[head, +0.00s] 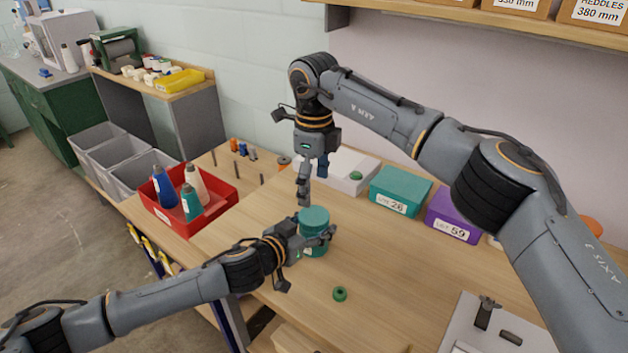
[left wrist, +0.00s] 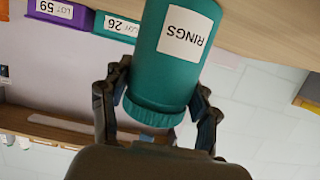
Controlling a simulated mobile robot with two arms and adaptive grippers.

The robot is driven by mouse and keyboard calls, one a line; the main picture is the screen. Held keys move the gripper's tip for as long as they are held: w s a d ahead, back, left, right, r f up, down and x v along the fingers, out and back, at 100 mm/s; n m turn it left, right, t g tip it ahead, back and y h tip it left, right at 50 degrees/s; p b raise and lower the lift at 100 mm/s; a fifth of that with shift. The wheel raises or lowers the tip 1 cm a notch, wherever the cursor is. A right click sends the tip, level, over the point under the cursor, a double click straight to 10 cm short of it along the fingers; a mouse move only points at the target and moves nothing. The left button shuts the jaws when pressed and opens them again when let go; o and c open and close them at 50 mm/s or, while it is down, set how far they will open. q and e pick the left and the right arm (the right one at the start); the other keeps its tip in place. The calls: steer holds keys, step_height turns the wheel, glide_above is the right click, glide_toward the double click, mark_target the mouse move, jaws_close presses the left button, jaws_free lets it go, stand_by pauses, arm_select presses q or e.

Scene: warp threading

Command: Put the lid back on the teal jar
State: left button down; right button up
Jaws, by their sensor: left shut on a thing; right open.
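The teal jar (head: 318,249) stands on the wooden table, upright, and its RINGS label shows upside down in the left wrist view (left wrist: 183,38). The teal lid (head: 314,216) is at the jar's top, in line with it; its ridged rim shows in the left wrist view (left wrist: 153,112). I cannot tell whether it is fully seated. My right gripper (head: 311,190) is open and empty, pointing down just above and behind the lid.
A red tray (head: 225,196) with bottles is at left. A teal box (head: 400,188), a purple box (head: 452,215) and a white box (head: 340,172) stand along the back. A grey plate (head: 468,325) is at front right.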

mark_target(314, 215)
arm_select(q)
steer(key=shift+f, duration=0.1)
arm_select(e)
steer(key=shift+r+n, duration=0.35)
steer(key=shift+n, duration=0.45)
steer(key=shift+f, duration=0.15)
steer(key=shift+f, duration=3.9)
steer(key=c, duration=1.2)
steer(key=shift+m, duration=0.9)
steer(key=o, duration=1.4)
steer(key=shift+c, duration=0.2)
